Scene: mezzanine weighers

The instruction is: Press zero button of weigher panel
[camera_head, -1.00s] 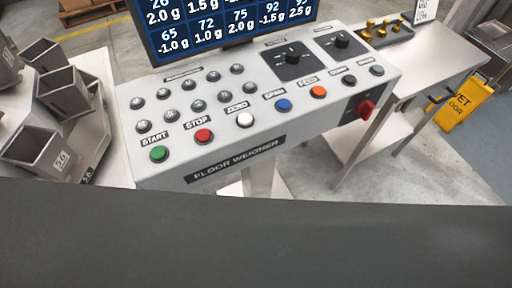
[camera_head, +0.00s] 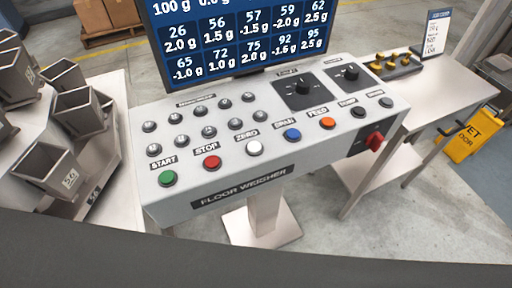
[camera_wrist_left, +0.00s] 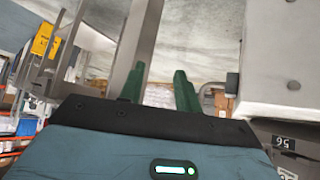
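The weigher panel (camera_head: 215,187) is a light grey sloped console on a pedestal, in the middle of the head view. The zero button (camera_head: 254,148) is white and sits under a ZERO label, between the red stop button (camera_head: 211,162) and the blue span button (camera_head: 292,134). Nothing covers it. Neither gripper shows in the head view. In the left wrist view my left gripper (camera_wrist_left: 159,88) has two green fingers standing apart with nothing visible between them. The zero button cannot be made out in that view.
A screen (camera_head: 240,40) with weights stands behind the panel. Left is a table with several grey buckets (camera_head: 45,172). A red switch (camera_head: 374,140) sticks out at the panel's right end. A bench (camera_head: 440,92) and yellow wet-floor sign (camera_head: 470,135) stand to the right.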

